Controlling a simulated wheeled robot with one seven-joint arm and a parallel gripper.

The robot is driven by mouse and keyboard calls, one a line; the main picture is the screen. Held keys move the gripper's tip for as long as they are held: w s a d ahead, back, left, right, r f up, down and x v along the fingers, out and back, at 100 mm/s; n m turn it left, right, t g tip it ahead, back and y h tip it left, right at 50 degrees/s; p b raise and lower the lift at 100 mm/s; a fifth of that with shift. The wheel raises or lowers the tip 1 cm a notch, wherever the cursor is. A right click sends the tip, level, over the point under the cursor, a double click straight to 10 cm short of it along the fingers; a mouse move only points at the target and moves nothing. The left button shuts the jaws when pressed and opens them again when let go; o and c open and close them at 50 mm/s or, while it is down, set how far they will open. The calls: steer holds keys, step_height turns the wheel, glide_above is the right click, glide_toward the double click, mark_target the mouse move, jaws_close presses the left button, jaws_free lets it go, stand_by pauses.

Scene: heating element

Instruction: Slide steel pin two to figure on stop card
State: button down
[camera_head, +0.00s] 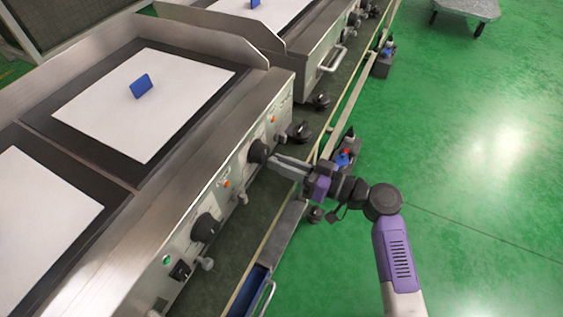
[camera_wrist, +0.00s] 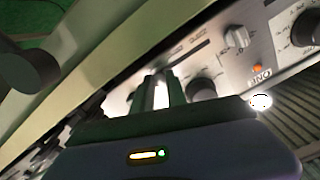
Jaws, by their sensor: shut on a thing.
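My gripper (camera_head: 274,160) reaches the front panel (camera_head: 228,160) of the steel appliance from the right, beside a black knob (camera_head: 259,152). In the wrist view its two fingers (camera_wrist: 161,84) are closed together at the panel. They are shut on a small steel pin, which the fingers mostly hide. A dark slot (camera_wrist: 190,53) runs along the panel near the fingertips. Another steel pin (camera_head: 242,198) sticks out lower left on the panel, and one more (camera_head: 207,264) further down. I cannot pick out a stop card or its figures in either view.
A large black knob (camera_head: 205,228), an orange lamp (camera_head: 227,184) and a green lamp (camera_head: 166,260) sit on the panel. A blue piece (camera_head: 141,86) stands on the white plate (camera_head: 95,105) on top. An open blue drawer (camera_head: 250,288) is below.

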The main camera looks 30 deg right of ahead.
stand_by(0.8)
steer(key=s+a, duration=0.2)
steer(key=a, duration=0.1)
steer(key=shift+s+a, duration=0.1)
steer(key=shift+s, duration=0.1)
steer(key=c, duration=1.3)
jaws_free()
steer(key=shift+v, duration=3.9)
